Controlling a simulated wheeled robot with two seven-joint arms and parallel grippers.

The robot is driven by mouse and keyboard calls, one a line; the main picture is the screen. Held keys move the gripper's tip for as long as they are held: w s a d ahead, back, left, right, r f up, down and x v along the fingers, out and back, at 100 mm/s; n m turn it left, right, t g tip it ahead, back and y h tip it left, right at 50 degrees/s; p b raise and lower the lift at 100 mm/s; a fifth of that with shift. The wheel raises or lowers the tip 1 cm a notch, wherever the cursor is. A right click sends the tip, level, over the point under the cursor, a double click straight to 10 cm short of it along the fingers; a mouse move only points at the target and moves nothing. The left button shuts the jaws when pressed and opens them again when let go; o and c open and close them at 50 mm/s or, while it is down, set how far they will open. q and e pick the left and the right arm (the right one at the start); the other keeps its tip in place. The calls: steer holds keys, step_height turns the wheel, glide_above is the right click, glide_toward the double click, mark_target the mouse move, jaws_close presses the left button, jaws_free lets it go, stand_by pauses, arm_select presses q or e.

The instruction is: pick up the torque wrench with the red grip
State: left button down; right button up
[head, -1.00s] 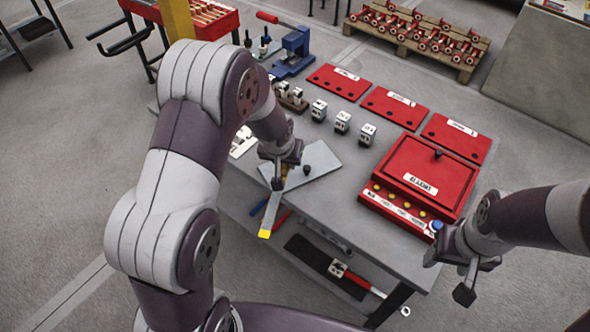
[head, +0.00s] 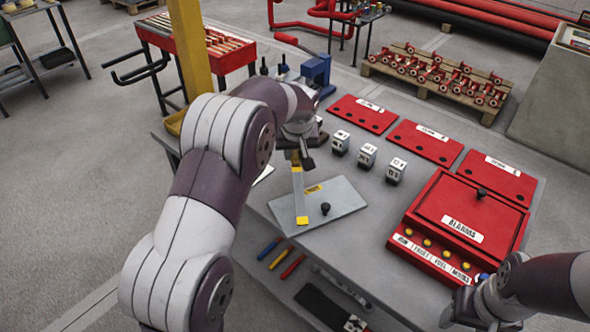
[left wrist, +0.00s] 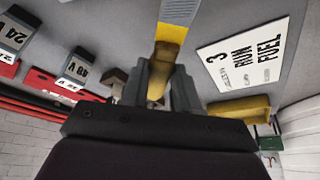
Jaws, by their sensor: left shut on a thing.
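My left gripper (head: 298,158) is shut on a flat grey strip with yellow ends (head: 299,190). The strip hangs down in front of the grey plate. In the left wrist view the jaws (left wrist: 165,85) clamp the strip's yellow end (left wrist: 166,38). A red grip (head: 292,266) shows on the shelf below the tabletop, beside a blue grip (head: 268,248) and a yellow one (head: 280,257). Whether the red one is the torque wrench I cannot tell; its far end is hidden under the tabletop. My right gripper (head: 470,312) is low at right; its fingers are unclear.
A grey plate with a black knob (head: 345,193) lies on the table. Several white-topped cubes (head: 367,155), red panels (head: 425,141) and a red alarm box (head: 470,210) are on it. A yellow post (head: 190,45) stands behind my left arm.

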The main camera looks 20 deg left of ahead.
mark_target(294, 164)
arm_select(q)
steer(key=shift+s+a+f, duration=0.1)
steer(key=shift+a+f, duration=0.1)
steer(key=shift+f, duration=1.95)
steer(key=shift+b, duration=0.3)
steer(key=c, duration=1.3)
jaws_free()
steer(key=shift+f, duration=0.2)
steer(key=o, duration=0.5)
steer(key=shift+c, duration=0.2)
steer(key=shift+r, duration=0.1)
